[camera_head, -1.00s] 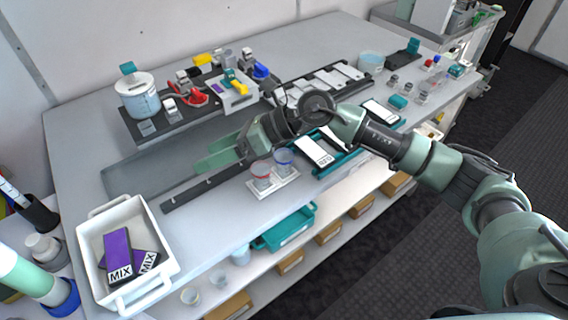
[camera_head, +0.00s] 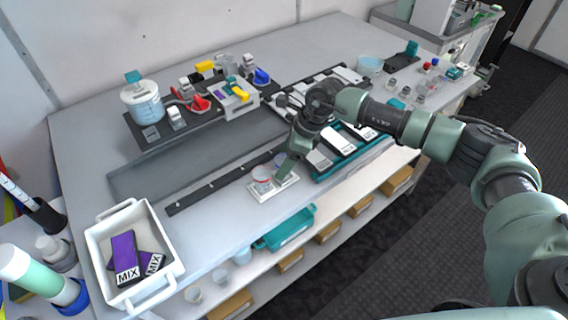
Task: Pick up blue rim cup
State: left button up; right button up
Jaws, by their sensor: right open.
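A small clear cup with a red rim (camera_head: 262,178) stands in a white holder (camera_head: 264,195) near the front edge of the table. The place beside it in the holder, to its right, is covered by my right gripper (camera_head: 283,166). The blue rim cup is hidden there or nearly so. My right gripper points down over that spot with its green fingers, and it is open. I cannot tell whether the fingers touch the cup. My left gripper is not in view.
A white bin (camera_head: 174,270) with purple MIX packs stands at the left front. A teal tray with white cards (camera_head: 336,141) lies right of the holder. A dark strip (camera_head: 209,185) runs left of it. A lidded jar (camera_head: 141,105) stands further back.

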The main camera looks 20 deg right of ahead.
jog(key=shift+w+a+f, duration=0.1)
jog(key=shift+a+f, duration=0.05)
jog(key=shift+f, duration=0.15)
jog(key=c, duration=1.4)
jog(key=shift+r, duration=0.15)
